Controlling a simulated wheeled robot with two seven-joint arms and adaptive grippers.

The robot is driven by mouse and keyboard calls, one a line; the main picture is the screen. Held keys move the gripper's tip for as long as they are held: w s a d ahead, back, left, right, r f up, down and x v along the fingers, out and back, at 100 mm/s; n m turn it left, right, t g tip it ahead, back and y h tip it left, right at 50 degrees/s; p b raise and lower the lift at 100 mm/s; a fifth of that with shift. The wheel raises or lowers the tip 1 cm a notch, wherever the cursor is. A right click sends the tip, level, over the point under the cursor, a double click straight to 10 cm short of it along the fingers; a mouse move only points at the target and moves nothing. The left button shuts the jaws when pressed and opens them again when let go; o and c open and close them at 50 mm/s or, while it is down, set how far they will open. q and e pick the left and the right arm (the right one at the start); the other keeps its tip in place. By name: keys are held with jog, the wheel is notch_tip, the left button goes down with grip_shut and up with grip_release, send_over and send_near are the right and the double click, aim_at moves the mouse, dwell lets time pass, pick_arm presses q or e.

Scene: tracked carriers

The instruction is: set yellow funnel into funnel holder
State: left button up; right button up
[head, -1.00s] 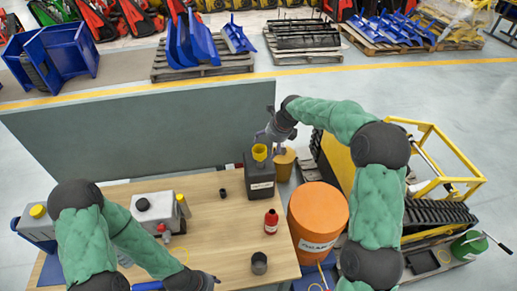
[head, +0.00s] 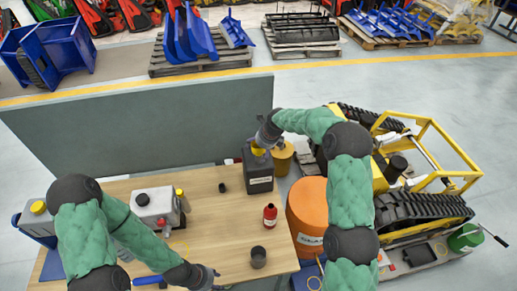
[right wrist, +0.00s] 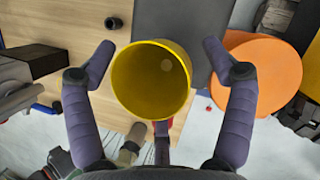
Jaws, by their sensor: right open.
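The yellow funnel (head: 258,152) sits at the top of a dark grey labelled container (head: 259,184) on the far right part of the table. In the right wrist view the funnel (right wrist: 150,85) lies between the spread fingers, its round mouth facing the camera. My right gripper (head: 265,138) is open right over the funnel and partly covers it; in the right wrist view the gripper (right wrist: 160,48) shows gaps beside the rim. My left gripper (head: 212,276) is low over the table's front; its finger opening is unclear. I cannot identify the funnel holder for certain.
An orange drum (head: 307,207) stands beside the table's right edge. A red bottle (head: 270,216), a dark cup (head: 258,257) and a grey-white machine (head: 155,207) stand on the table. A grey panel (head: 150,130) rises behind. The table's middle is mostly clear.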

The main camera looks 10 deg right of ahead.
jog(key=c, duration=1.1)
jog(key=shift+c, duration=0.2)
